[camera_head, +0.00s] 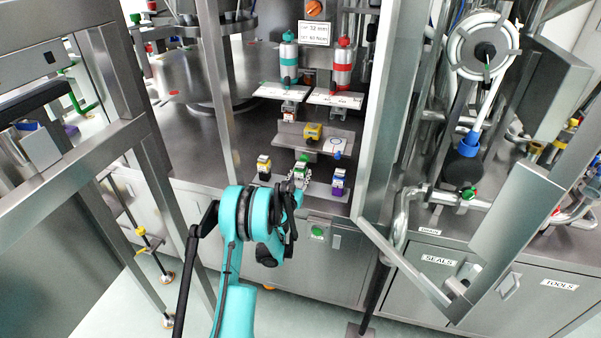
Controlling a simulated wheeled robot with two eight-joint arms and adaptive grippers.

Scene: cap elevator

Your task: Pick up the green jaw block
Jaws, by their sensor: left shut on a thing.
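The green jaw block (304,159) is at the lower metal shelf (318,188), between two other blocks. Only its green top and part of its pale body show. My left gripper (299,174) reaches in from the front and is shut on the green jaw block; the fingers are small and partly hidden by my teal arm. I cannot tell whether the block touches the shelf. My right gripper is not in view.
A yellow-topped block (264,167) stands left on the lower shelf and a purple block (338,182) stands right. A yellow block (313,131) sits on the shelf above. A steel post (382,110) rises at the right.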

